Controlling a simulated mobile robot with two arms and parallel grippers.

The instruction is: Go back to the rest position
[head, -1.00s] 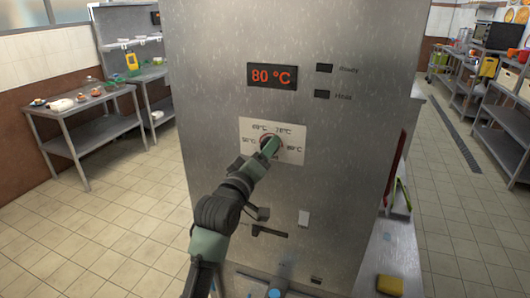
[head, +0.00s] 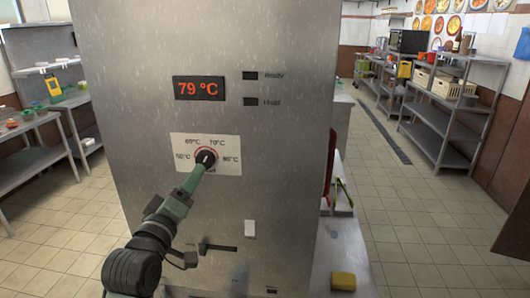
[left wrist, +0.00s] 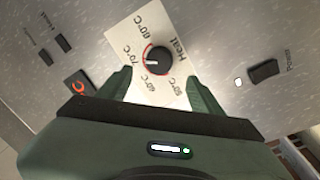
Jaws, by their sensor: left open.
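The steel machine (head: 300,60) fills the middle of the head view. Its display (head: 199,88) reads 79 °C. A round dark knob (head: 205,158) sits on a white temperature dial plate (head: 228,145). My left gripper (head: 200,170) reaches up to the knob from below left and partly overlaps it in the picture. In the left wrist view, the knob (left wrist: 158,60) lies beyond and between the two green fingertips of my left gripper (left wrist: 162,88), which are spread apart with nothing between them. My right gripper is not in view.
A yellow sponge (head: 343,281) lies on the steel counter at right. Shelves stand at left (head: 50,85) and right (head: 440,115). Tiled floor is clear on both sides.

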